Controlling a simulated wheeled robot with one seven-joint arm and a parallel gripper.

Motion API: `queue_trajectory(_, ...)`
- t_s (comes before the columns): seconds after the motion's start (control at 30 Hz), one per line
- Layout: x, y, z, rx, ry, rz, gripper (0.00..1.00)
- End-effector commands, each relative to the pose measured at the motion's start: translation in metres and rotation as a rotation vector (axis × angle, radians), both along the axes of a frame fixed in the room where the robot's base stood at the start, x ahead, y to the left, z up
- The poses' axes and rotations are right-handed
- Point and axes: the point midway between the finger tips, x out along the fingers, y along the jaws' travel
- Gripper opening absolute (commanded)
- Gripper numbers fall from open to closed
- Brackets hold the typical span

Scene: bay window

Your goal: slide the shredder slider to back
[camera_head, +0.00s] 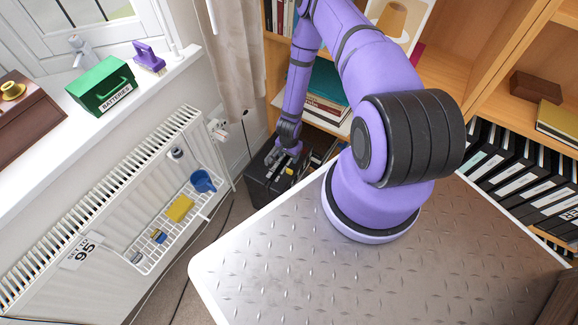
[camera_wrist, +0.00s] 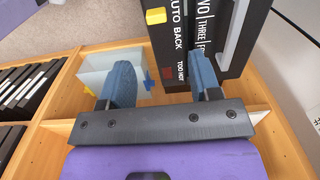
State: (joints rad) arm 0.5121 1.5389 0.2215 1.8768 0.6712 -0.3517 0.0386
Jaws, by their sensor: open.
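The black shredder (camera_head: 268,187) stands low in the corner by the shelves in the head view, partly hidden by my gripper (camera_head: 283,154). In the wrist view, a black top (camera_wrist: 172,50) carries the white words "AUTO BACK" and "TOO HOT". A small yellow knob (camera_wrist: 155,16), which looks like the slider, sits beside "AUTO". My gripper (camera_wrist: 158,68) is open, its two blue fingers apart, with nothing seen held. The fingers point toward the lettered top, and the knob lies beyond their tips. I cannot tell whether they touch anything.
A pale translucent bin (camera_wrist: 98,76) is beside the left finger, with a wooden shelf edge (camera_wrist: 60,122) around it. A radiator (camera_head: 100,200) with a wire rack (camera_head: 152,262) stands at left. Bookshelves (camera_head: 452,82) stand behind. A curtain (camera_head: 236,60) hangs near my arm.

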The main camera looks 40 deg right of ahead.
Motion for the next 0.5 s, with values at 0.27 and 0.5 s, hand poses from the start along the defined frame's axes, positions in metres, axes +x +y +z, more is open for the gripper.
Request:
queue_trajectory(0.27,-0.007,0.002,-0.021,-0.001,0.009,-0.012,0.57)
queue_trajectory(0.5,-0.008,0.002,-0.060,-0.002,0.010,-0.012,0.57)
